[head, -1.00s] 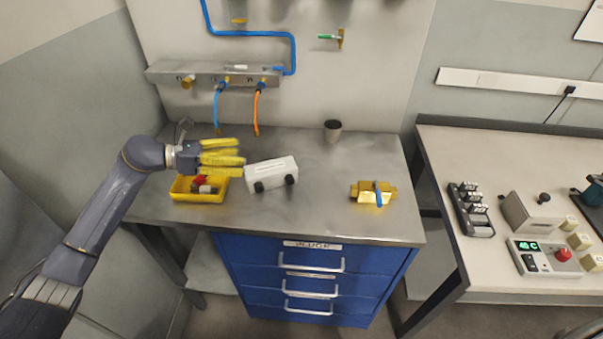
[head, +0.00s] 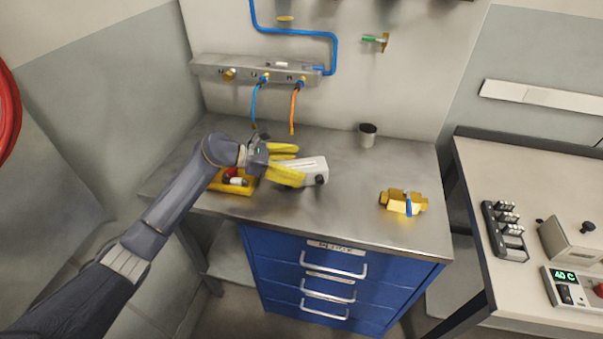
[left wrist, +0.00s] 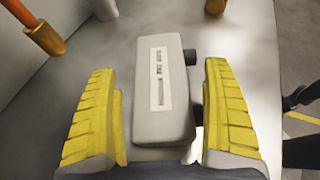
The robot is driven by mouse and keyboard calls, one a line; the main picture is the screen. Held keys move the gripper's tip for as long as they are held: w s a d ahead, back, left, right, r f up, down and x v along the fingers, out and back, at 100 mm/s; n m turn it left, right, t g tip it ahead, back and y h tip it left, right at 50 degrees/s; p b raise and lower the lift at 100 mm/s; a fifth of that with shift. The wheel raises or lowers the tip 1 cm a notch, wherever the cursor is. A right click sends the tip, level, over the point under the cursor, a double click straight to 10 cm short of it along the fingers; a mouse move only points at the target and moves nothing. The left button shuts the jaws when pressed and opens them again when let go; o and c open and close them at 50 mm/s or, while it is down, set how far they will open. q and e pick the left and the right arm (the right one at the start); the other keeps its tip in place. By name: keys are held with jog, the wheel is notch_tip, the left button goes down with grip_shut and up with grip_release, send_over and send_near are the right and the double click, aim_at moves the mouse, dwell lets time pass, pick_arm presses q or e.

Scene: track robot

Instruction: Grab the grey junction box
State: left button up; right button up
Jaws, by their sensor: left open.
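The grey junction box (head: 309,170) is a pale grey block with dark round fittings on its side. It lies on the metal workbench (head: 330,222). My left gripper (head: 300,164) has yellow fingers and reaches in from the left, at the near left end of the box. In the left wrist view the box (left wrist: 161,88) lies between the two open yellow fingers of the left gripper (left wrist: 165,112), with a label strip on its top. The box's far left part is hidden by the fingers in the head view. My right gripper is not in view.
Hoses hang from a manifold (head: 262,70) behind. The bench front is clear.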

pick_arm(q)
jog(key=shift+d+f, duration=0.15)
jog(key=shift+d, duration=0.15)
jog(key=shift+c, duration=0.4)
jog(key=c, duration=1.4)
